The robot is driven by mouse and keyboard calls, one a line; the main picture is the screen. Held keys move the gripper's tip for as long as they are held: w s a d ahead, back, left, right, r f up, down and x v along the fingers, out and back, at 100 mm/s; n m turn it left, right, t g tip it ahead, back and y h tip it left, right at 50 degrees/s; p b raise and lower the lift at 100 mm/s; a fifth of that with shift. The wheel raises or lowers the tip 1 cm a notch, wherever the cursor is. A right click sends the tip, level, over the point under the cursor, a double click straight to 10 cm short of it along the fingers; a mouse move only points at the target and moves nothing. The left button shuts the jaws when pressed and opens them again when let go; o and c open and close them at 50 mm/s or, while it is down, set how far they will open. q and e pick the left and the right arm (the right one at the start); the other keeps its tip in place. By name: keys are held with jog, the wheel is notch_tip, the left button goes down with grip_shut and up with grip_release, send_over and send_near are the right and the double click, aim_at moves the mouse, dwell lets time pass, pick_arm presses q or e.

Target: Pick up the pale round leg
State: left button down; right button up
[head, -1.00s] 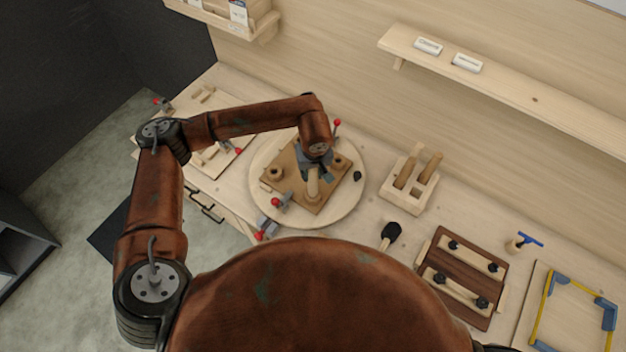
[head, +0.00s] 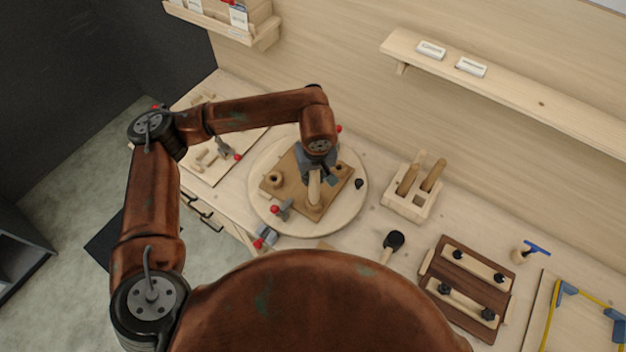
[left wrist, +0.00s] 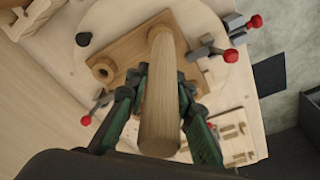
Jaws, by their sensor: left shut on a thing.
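The pale round leg (head: 314,186) is a light wooden cylinder standing at the near part of a brown wooden board on a round disc. My left gripper (head: 316,172) is shut on it from above, around its upper part. In the left wrist view the pale round leg (left wrist: 160,95) runs between the two green-and-black fingers of my left gripper (left wrist: 160,100). Its far end is over the brown board (left wrist: 118,48); I cannot tell whether it still touches the board. My right gripper is not in view.
The round disc (head: 262,208) carries red-knobbed clamps (head: 283,209) at the board's edge. A shelf (head: 500,92) runs along the wall.

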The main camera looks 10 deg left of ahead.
aim_at(316, 186)
pick_arm(q)
jog(key=s+r, duration=0.1)
jog(key=r, duration=0.1)
jog(key=s+d+r+b, duration=0.1)
jog(key=shift+s+d+r, duration=0.1)
jog(key=shift+s+r, duration=0.25)
jog(key=shift+s, duration=0.05)
jog(key=s+d+r+b, duration=0.2)
jog(key=s+r, duration=0.2)
jog(key=s, duration=0.4)
jog(key=shift+s+d+b, duration=0.3)
jog(key=shift+d, duration=0.1)
jog(key=shift+r, duration=0.1)
